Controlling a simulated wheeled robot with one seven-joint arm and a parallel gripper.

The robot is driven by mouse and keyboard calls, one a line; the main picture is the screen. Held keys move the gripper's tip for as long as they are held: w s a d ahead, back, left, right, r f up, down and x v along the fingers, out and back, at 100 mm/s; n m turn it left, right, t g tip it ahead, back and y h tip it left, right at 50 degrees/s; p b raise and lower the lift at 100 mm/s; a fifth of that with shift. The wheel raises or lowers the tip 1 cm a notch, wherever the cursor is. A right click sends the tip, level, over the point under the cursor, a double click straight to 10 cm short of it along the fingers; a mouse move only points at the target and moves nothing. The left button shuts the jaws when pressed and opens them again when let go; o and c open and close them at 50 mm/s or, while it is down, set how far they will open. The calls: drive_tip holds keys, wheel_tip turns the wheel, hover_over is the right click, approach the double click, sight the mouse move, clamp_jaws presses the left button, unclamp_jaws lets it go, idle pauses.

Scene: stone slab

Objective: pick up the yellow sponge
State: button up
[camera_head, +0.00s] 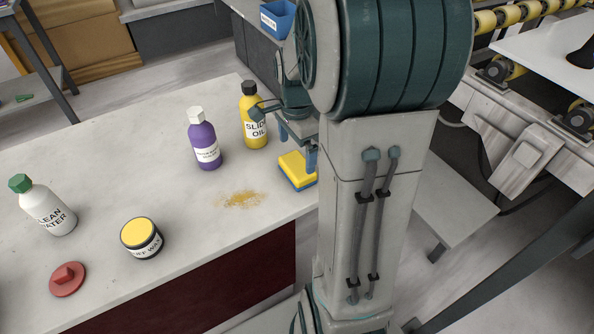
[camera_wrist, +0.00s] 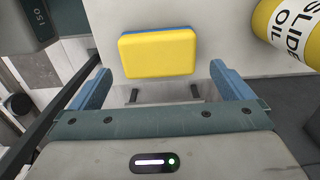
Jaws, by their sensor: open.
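The yellow sponge (camera_head: 296,166) has a blue underside and lies flat on the pale slab (camera_head: 110,150), near its right edge. In the wrist view the sponge (camera_wrist: 160,50) fills the upper middle, just beyond and between the two blue fingertips. My gripper (camera_wrist: 160,72) is open and empty, with one finger to either side of the sponge's width. In the head view my gripper (camera_head: 298,140) hangs right over the sponge, and my arm hides part of that area. I cannot tell the exact height left between fingertips and sponge.
A yellow slide oil bottle (camera_head: 253,116) stands close behind the sponge, and also shows in the wrist view (camera_wrist: 290,30). A purple bottle (camera_head: 204,142), brown crumbs (camera_head: 241,200), a wax jar (camera_head: 142,240), a white bottle (camera_head: 45,208) and a red knobbed disc (camera_head: 68,279) lie further left.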

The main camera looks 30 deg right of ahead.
sight(298, 164)
wheel_tip(298, 164, down, 6)
drive_tip(key=shift+s+d+r+b, duration=0.1)
drive_tip(key=shift+b, duration=0.5)
drive_tip(key=c, duration=0.7)
